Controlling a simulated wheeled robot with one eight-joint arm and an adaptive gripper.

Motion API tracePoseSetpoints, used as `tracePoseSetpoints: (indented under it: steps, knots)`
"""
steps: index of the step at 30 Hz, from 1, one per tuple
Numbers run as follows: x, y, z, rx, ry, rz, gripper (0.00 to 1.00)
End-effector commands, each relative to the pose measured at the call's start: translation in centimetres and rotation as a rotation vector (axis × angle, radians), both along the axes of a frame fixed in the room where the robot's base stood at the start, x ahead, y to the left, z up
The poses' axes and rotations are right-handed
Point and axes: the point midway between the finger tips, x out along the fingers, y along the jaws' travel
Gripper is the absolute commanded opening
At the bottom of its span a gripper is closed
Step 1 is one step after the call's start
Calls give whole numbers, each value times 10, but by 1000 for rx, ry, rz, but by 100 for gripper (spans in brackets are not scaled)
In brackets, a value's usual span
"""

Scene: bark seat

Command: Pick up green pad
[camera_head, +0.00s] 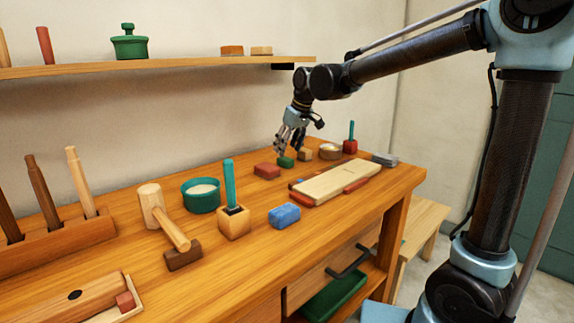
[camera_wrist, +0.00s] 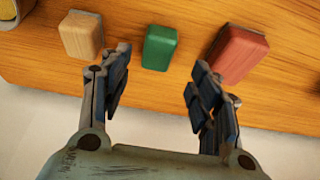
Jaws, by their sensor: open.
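The green pad (camera_head: 286,162) is a small block with rounded edges lying on the wooden workbench (camera_head: 240,255) near its back edge. In the wrist view the green pad (camera_wrist: 160,47) lies ahead of the gap between my fingers, roughly midway. My gripper (camera_head: 290,148) is just above and beside it in the head view. In the wrist view my gripper (camera_wrist: 158,78) has its two fingers spread wide with nothing between them. I cannot tell the exact height of the fingertips over the bench.
A tan block (camera_wrist: 81,35) lies left of the pad and a red block (camera_wrist: 236,53) right of it, both close to my fingers. A round bowl (camera_head: 330,151), a red block with a teal peg (camera_head: 350,146) and a pale board (camera_head: 338,182) are nearby. A shelf (camera_head: 180,66) runs along the wall.

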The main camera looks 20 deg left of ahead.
Motion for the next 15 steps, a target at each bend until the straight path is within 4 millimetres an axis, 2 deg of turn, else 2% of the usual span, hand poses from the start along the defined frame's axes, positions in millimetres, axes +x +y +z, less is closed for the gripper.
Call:
tracePoseSetpoints:
  steps: [9, 15]
  knots:
    - [9, 7, -37, 0, 0, 0, 57]
    - [11, 11, -49, 0, 0, 0, 57]
